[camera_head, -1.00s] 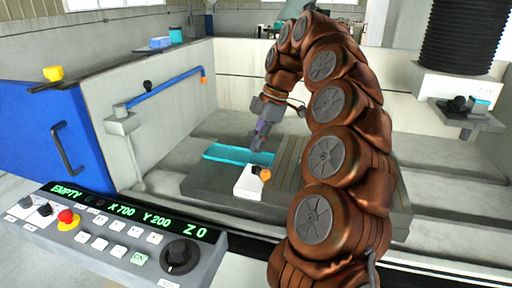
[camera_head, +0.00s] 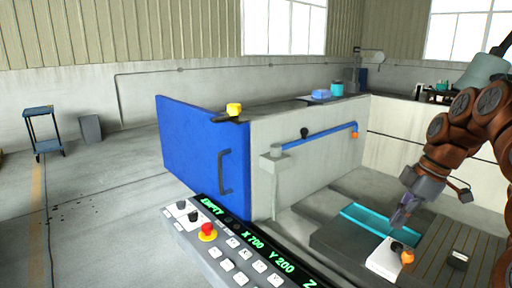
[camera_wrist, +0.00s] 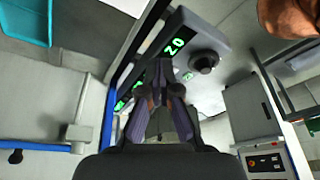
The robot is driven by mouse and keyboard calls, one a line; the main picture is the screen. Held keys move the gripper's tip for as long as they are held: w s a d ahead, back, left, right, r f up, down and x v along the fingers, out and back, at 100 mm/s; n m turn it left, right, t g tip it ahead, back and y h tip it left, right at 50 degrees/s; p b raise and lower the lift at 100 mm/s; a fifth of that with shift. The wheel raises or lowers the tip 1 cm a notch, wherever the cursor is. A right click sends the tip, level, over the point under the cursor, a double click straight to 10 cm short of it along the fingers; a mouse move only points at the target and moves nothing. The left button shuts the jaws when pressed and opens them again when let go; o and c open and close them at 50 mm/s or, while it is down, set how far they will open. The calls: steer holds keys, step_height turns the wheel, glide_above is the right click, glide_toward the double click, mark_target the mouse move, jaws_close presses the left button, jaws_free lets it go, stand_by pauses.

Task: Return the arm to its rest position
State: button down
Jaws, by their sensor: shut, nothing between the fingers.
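My brown arm (camera_head: 458,142) reaches in from the right edge in the body camera view. My gripper (camera_head: 400,214) hangs over the machine's work area, fingers pointing down, close to the teal tray (camera_head: 352,212) and the white block with an orange knob (camera_head: 382,258). Contact with either cannot be told. In the wrist view my gripper (camera_wrist: 162,92) shows its two fingers converging, shut and empty, in front of the control panel (camera_wrist: 205,40). The teal tray shows at that view's upper left (camera_wrist: 25,38).
A blue door (camera_head: 195,150) with a dark handle and a pale machine wall stand left of the work area. A blue pipe (camera_head: 318,136) runs along the wall. The control console (camera_head: 225,250) lies in front. Open floor (camera_head: 90,220) is at the left, with a small blue trolley (camera_head: 40,125) beyond.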

steer(key=s+a+r+m+g+h+p, duration=0.1)
steer(key=s+a+m+p, duration=0.15)
steer(key=s+a, duration=0.35)
steer(key=s+a+r+m+h+p, duration=0.1)
steer(key=s+a+r+m+p, duration=0.15)
steer(key=s+a, duration=0.35)
steer(key=s+a+f+m+p, duration=0.1)
steer(key=s+f+m, duration=0.3)
steer(key=s, duration=0.5)
steer(key=s+a+f+m+g+h+p, duration=0.1)
steer(key=s+f+m+p, duration=0.3)
steer(key=s, duration=0.5)
steer(key=shift+a+m+h, duration=0.3)
steer(key=shift+a+m, duration=0.1)
steer(key=shift+m, duration=0.5)
